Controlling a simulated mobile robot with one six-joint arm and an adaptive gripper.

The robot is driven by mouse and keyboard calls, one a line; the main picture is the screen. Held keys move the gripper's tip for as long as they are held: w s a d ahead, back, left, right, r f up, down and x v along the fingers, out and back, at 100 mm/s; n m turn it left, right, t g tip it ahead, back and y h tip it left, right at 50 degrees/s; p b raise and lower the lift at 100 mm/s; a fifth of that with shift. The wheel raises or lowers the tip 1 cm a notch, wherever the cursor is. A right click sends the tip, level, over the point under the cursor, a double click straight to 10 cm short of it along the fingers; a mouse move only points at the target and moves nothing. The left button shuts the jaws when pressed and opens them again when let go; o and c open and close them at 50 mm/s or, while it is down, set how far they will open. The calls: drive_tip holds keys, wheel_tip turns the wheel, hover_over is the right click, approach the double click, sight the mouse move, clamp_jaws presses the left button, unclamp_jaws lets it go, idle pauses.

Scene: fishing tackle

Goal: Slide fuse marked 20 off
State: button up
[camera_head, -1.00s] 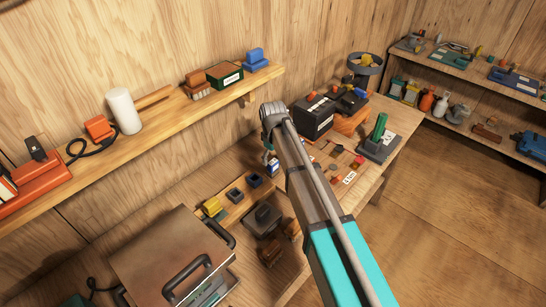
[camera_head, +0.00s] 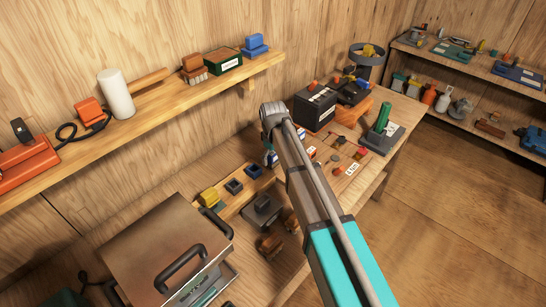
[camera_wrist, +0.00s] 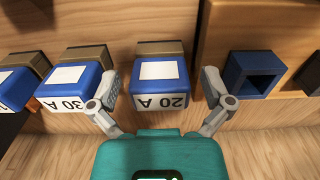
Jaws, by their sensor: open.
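The fuse marked 20 A (camera_wrist: 160,72) is a blue block with a white label, in the middle of the wrist view. Its back end meets a brown block (camera_wrist: 159,49) on the wooden board. My gripper (camera_wrist: 160,88) is open, with one finger on each side of this fuse. In the head view my gripper (camera_head: 269,152) is mostly hidden behind my arm, and I cannot make out the fuse's marking there.
A blue fuse marked 30 A (camera_wrist: 78,82) sits just left, with another blue fuse (camera_wrist: 16,86) beyond. An empty blue socket (camera_wrist: 255,74) is at right. In the head view, a black battery (camera_head: 315,108) and a metal box (camera_head: 150,245) flank the work area.

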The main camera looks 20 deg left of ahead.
drive_tip(key=c, duration=1.2)
drive_tip(key=shift+r+p, duration=2.15)
drive_tip(key=shift+r, duration=0.05)
